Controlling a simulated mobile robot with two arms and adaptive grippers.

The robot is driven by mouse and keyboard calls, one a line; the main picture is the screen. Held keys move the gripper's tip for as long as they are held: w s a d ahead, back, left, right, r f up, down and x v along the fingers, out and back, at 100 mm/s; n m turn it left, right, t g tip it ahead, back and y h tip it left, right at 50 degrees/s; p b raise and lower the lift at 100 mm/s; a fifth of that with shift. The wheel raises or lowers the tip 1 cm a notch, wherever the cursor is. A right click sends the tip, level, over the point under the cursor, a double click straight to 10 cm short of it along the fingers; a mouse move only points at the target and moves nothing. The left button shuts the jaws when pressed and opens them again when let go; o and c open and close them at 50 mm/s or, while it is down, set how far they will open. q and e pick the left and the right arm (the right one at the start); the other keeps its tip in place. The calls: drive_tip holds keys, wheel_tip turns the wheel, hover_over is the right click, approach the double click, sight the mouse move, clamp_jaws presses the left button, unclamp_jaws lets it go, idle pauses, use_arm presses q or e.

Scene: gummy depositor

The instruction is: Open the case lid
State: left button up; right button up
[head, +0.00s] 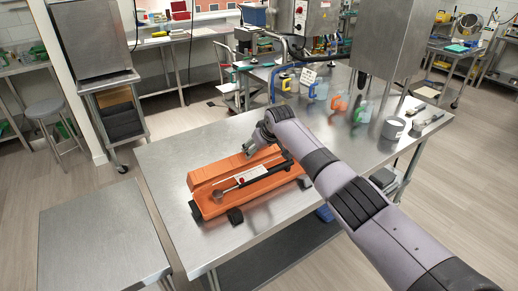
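An orange case (230,206) lies on the metal table (185,155), with black pieces at its corners. A long black tool (265,174) with a round metal end (218,195) lies lengthwise along it, beside a white label. A second orange section (215,170) runs along its far side; I cannot tell whether this is the lid opened back. My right arm reaches in from the lower right, and its gripper (250,148) is at the case's far edge, close to or touching it. Its fingers are small and partly hidden, so their opening is unclear. My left gripper is out of view.
Several coloured clamps (338,103) stand toward the back of the table. A grey cabinet (385,40) stands behind. A lower bare metal table (95,235) is at the left front. The tabletop left of the case is clear.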

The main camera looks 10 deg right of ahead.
drive_tip(key=shift+w, duration=0.15)
drive_tip(key=shift+f, duration=0.1)
idle(0.7)
drive_tip(key=o, duration=1.4)
drive_tip(key=shift+c, duration=0.2)
drive_tip(key=shift+o, duration=1.3)
drive_tip(key=shift+s, duration=0.2)
drive_tip(key=shift+o, duration=0.6)
drive_tip(key=v, duration=1.2)
drive_tip(key=shift+w, duration=0.1)
drive_tip(key=shift+c, duration=0.4)
